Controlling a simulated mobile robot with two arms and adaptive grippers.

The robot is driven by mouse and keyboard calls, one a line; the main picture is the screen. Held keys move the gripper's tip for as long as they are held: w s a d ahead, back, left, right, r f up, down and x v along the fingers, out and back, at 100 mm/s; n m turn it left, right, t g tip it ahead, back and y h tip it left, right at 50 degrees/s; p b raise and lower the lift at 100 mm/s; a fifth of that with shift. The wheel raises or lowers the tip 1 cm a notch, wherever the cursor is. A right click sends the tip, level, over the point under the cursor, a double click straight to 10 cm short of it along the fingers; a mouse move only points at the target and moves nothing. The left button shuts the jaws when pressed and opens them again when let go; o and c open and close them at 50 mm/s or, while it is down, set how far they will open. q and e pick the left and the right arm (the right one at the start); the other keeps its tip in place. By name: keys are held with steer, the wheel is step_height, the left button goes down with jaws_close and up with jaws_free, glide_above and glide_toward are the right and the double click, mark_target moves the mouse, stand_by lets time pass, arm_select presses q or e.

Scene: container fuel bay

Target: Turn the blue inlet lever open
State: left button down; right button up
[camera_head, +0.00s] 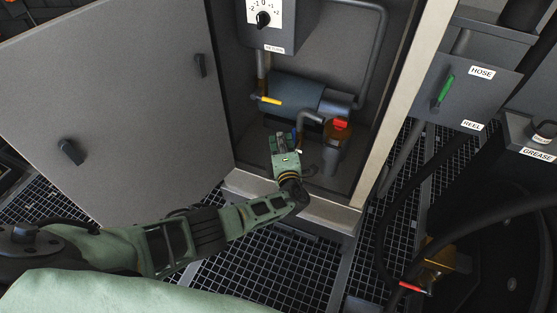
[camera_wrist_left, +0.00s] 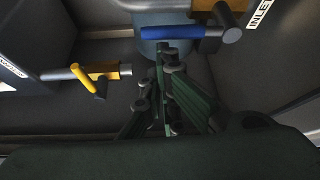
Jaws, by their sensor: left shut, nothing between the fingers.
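The blue inlet lever (camera_wrist_left: 168,33) lies roughly level across the top of the left wrist view, with the INLET label (camera_wrist_left: 260,14) to its right. In the head view only a small bit of the blue lever (camera_head: 299,134) shows beside my gripper. My left gripper (camera_head: 280,138) reaches into the open cabinet. In the left wrist view my left gripper (camera_wrist_left: 165,52) is shut and empty, its fingertips close below the blue lever. I cannot tell whether they touch it. My right gripper is not in view.
A yellow lever (camera_head: 270,100) sits on the pipework left of a blue-grey cylinder (camera_head: 297,92). A red-capped part (camera_head: 340,125) stands to the right. The open cabinet door (camera_head: 120,110) fills the left. The cabinet's pale frame (camera_head: 405,95) bounds the right side.

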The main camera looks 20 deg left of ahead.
arm_select(q)
steer(key=v, duration=1.1)
